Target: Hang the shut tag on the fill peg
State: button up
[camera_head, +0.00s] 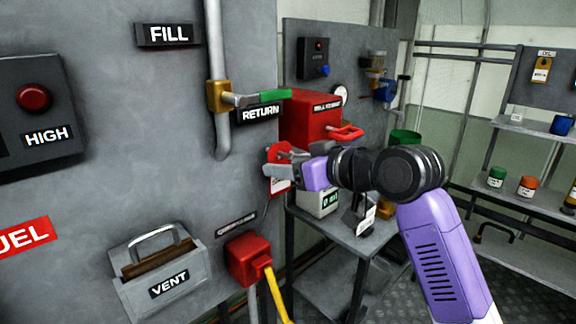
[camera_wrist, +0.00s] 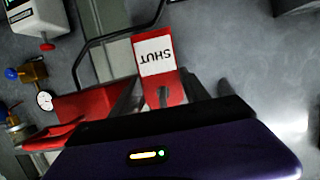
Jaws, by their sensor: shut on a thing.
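The shut tag is red with a white panel reading SHUT. It is upside down in the wrist view (camera_wrist: 158,55) and partly hidden by my gripper in the head view (camera_head: 280,186). My gripper (camera_head: 277,168) is shut on the tag, its fingers at the tag's slotted end in the wrist view (camera_wrist: 162,92). The tag is held in front of the grey panel, below the RETURN label (camera_head: 260,112). The FILL label (camera_head: 168,34) is up and left of my gripper. I cannot make out a peg by it.
A vertical pipe (camera_head: 216,50) with a brass valve (camera_head: 218,96) and green-ended lever (camera_head: 275,96) stands between the FILL label and my gripper. A red box (camera_head: 308,118) is behind it. A VENT box (camera_head: 165,268) and red coupling (camera_head: 247,260) sit lower.

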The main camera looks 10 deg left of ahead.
dwell(0.4)
jog(key=o, duration=1.3)
jog(key=shift+c, duration=0.2)
